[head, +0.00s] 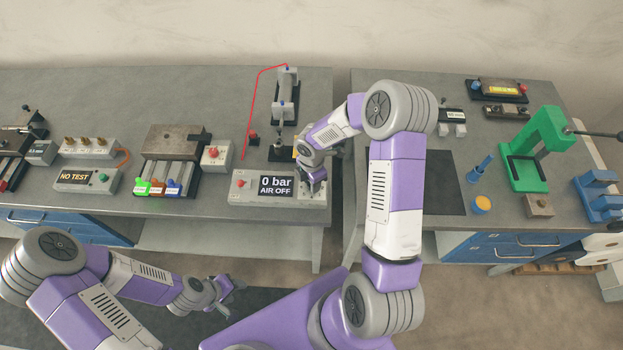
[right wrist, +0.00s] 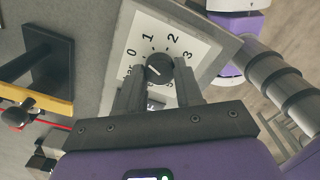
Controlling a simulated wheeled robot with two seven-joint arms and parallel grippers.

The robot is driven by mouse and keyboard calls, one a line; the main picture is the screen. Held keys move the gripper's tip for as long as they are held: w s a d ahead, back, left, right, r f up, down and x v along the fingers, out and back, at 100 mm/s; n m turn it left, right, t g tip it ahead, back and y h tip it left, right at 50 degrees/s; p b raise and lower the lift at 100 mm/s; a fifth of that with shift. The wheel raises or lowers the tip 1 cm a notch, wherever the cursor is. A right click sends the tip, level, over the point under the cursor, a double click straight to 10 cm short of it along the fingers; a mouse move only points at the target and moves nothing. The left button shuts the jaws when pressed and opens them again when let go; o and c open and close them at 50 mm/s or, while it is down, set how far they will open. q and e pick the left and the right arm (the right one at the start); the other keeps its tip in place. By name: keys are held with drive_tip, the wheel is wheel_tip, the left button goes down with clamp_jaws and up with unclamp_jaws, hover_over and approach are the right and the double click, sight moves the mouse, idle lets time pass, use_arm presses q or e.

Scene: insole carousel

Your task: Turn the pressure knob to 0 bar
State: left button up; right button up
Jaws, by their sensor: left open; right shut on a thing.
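The pressure box (head: 240,201) stands at the front edge of the bench, and its display (head: 276,186) reads "0 bar AIR OFF". The round black knob (right wrist: 159,66) sits on a white dial (right wrist: 147,32) marked 0, 1, 2, 3. A pale mark on the knob lies on its left side, the side of the 0; its exact direction is hard to tell. My right gripper (right wrist: 159,79) is shut on the knob, one finger on each side. In the head view it (head: 313,186) covers the knob. My left gripper (head: 229,288) is open and empty, low in front of the bench.
A red button (head: 241,184) is on the box's left part. Behind stands a press with a cylinder (head: 287,95) and a red hose (head: 256,110). A clamp fixture (head: 172,145) is to the left. A green press (head: 538,150) stands on the right bench.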

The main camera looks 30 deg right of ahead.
drive_tip(key=shift+n+p, duration=0.8)
drive_tip(key=shift+n, duration=1.4)
drive_tip(key=o, duration=1)
drive_tip(key=shift+o, duration=0.2)
drive_tip(key=shift+r, duration=0.15)
wheel_tip(320, 180, up, 7)
drive_tip(key=shift+r+p, duration=0.2)
drive_tip(key=shift+p, duration=0.15)
